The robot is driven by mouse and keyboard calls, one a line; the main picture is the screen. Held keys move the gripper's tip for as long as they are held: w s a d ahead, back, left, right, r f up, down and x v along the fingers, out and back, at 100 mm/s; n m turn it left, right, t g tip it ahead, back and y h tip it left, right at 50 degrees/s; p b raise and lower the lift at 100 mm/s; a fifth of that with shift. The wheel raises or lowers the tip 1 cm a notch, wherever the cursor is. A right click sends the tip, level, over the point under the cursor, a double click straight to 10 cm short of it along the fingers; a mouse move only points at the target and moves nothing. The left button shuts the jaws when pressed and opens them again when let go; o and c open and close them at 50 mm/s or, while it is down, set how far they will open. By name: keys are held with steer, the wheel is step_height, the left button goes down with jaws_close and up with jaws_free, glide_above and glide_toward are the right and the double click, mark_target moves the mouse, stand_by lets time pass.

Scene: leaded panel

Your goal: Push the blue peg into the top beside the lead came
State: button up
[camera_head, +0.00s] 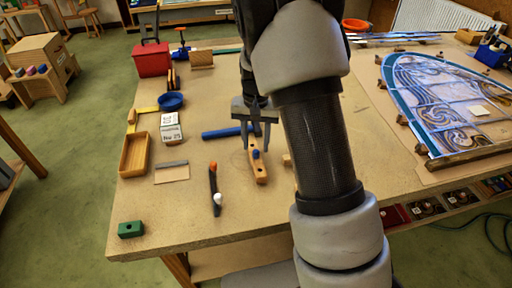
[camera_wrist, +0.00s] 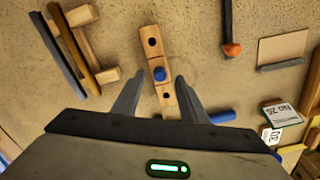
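The blue peg (camera_wrist: 159,74) stands upright in the middle of a pale wooden block with dark holes (camera_wrist: 148,34). In the head view the peg (camera_head: 256,154) and block (camera_head: 262,175) are on the bench below my gripper (camera_head: 256,137). The wrist view shows my gripper (camera_wrist: 157,80) open and empty, with a finger on either side of the block, near the peg. I cannot tell the height gap. A long grey strip (camera_wrist: 58,58) lies beside a brown bar at the wrist view's left. I cannot tell whether it is the lead came.
A dark tool with an orange end (camera_head: 213,184), a card (camera_head: 172,173), a blue rod (camera_head: 218,133) and a wooden tray (camera_head: 133,155) lie left of the block. The leaded panel (camera_head: 440,90) is at the right. My arm hides the bench's middle. The near left bench is mostly clear.

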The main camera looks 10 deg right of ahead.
mark_target(256, 157)
steer(key=shift+f, duration=1.25)
jaws_close()
